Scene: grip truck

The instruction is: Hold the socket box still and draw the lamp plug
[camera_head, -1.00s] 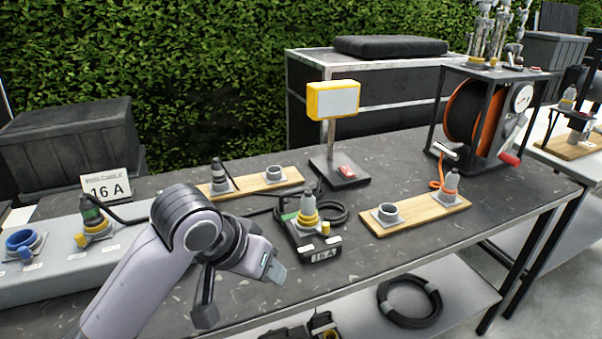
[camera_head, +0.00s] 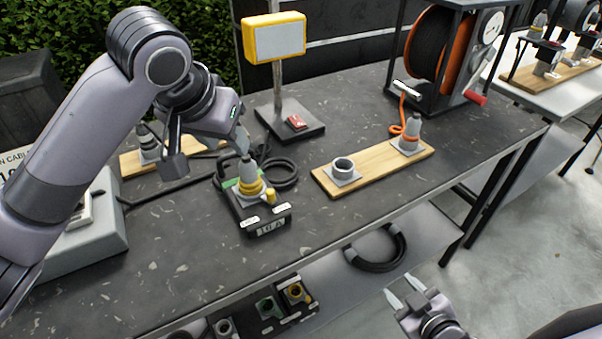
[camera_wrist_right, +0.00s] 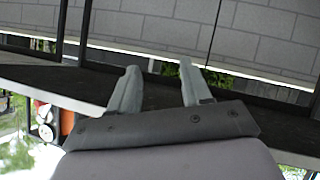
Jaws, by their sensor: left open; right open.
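The socket box (camera_head: 265,221), black with a 16 A label, sits on the dark table. The plug (camera_head: 249,178), grey with a yellow ring, stands upright in its top, with a black cable coiled behind. The yellow-framed lamp (camera_head: 274,38) stands on a post behind the box. My left gripper (camera_head: 210,153) is open, empty, just above and left of the plug; I cannot tell whether it touches anything. My right gripper (camera_head: 404,291) is open and empty, low beyond the table's front edge. Its spread fingers also show in the right wrist view (camera_wrist_right: 158,85).
A wooden board (camera_head: 325,183) with a grey socket and an orange-cabled plug lies right of the box. A cable reel (camera_head: 440,60) stands behind it. Another board lies behind my left gripper. A lower shelf holds a coiled cable (camera_head: 377,266). Table in front of the box is clear.

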